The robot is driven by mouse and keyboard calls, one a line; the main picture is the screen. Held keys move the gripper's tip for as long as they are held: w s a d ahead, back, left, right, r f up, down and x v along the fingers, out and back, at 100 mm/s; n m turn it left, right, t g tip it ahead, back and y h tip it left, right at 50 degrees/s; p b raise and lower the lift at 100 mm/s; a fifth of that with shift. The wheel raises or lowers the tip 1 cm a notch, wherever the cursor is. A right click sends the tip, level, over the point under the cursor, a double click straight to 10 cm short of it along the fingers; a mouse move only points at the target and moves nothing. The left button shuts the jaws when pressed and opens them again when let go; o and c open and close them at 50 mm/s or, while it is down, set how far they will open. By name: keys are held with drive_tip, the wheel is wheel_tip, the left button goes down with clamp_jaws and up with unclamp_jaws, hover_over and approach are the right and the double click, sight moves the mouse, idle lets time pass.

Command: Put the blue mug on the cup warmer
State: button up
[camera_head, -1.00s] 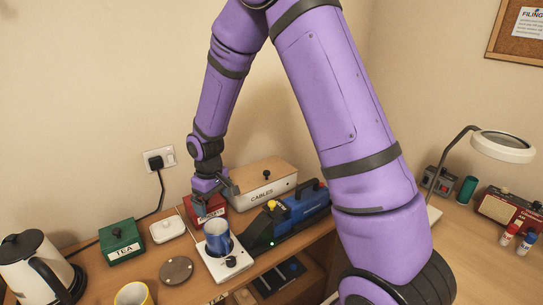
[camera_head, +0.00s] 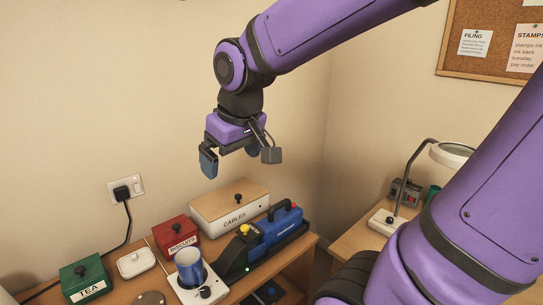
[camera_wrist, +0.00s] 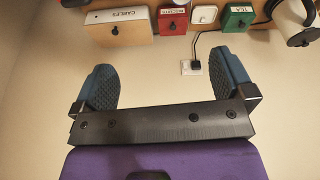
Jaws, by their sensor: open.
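The blue mug (camera_head: 189,268) stands upright on the white cup warmer (camera_head: 207,293), which has a dark knob on its front right part. The mug covers most of the warmer's plate. My gripper (camera_head: 238,160) is open and empty, high above the desk and well clear of the mug. In the wrist view my gripper (camera_wrist: 164,82) shows both blue finger pads wide apart with only wall between them. The mug does not show in the wrist view.
A red biscuits box (camera_head: 176,234), a cables box (camera_head: 230,208), a white lidded dish (camera_head: 137,262) and a green tea box (camera_head: 84,278) stand behind and left of the mug. A blue and black machine (camera_head: 275,232) stands right of it. Air around my gripper is free.

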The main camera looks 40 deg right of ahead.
drive_tip(key=s+d+r+m+t, duration=0.1)
drive_tip(key=s+r, duration=0.2)
drive_tip(key=s, duration=0.7)
